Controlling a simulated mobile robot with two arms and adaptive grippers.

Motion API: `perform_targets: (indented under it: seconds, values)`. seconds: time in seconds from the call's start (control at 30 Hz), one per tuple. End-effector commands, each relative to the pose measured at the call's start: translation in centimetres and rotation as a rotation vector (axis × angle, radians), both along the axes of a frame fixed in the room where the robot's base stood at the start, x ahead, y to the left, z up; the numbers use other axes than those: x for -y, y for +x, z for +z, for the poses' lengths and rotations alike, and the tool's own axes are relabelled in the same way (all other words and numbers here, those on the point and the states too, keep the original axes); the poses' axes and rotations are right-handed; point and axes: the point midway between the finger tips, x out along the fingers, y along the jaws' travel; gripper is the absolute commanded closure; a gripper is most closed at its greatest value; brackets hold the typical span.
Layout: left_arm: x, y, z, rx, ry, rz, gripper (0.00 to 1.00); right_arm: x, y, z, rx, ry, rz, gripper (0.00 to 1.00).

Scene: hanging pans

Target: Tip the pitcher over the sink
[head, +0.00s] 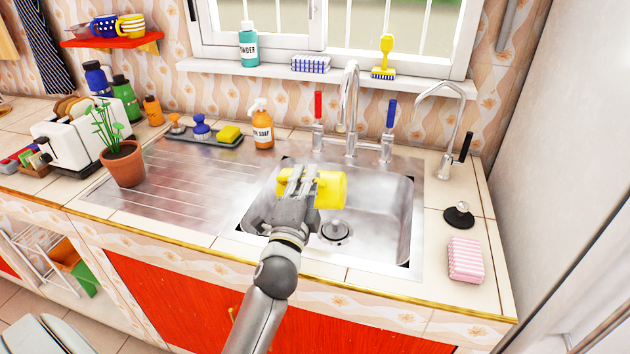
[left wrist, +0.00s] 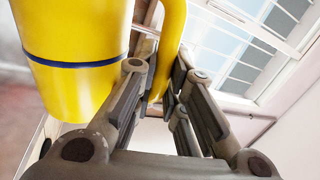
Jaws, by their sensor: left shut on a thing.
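The yellow pitcher (head: 331,190) is held over the sink basin (head: 385,220) and lies tilted well over onto its side in the head view. My left gripper (head: 302,180) is shut on the pitcher's handle. The left wrist view shows the yellow body with a dark blue band (left wrist: 75,62) and the handle (left wrist: 168,50) between the fingers (left wrist: 160,85). The pitcher's opening and any contents are hidden. The drain (head: 335,231) shows on the basin floor below. My right gripper is not in view.
Taps (head: 350,110) stand behind the basin. An orange soap bottle (head: 262,126) and a sponge tray (head: 205,136) stand at the back left. A potted plant (head: 122,164) is at the left. A black plug (head: 458,215) and pink striped sponge (head: 466,260) lie at the right. The drainboard (head: 190,185) is mostly clear.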

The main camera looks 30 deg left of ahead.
Motion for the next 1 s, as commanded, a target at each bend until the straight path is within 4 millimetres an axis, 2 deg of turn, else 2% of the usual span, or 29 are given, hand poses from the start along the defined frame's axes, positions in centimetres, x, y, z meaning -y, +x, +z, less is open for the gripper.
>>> perform_targets:
  seconds: [0.03,0.4,1.0]
  values:
    - [-0.3,-0.1,0.7,0.011,-0.025,0.000,1.00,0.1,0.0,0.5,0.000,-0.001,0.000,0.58]
    - [-2.4,-0.6,1.2,0.049,-0.184,-0.001,1.00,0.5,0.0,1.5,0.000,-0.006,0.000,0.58]
    - [-2.8,-0.7,1.2,0.055,-0.210,-0.002,1.00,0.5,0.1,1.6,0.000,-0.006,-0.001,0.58]
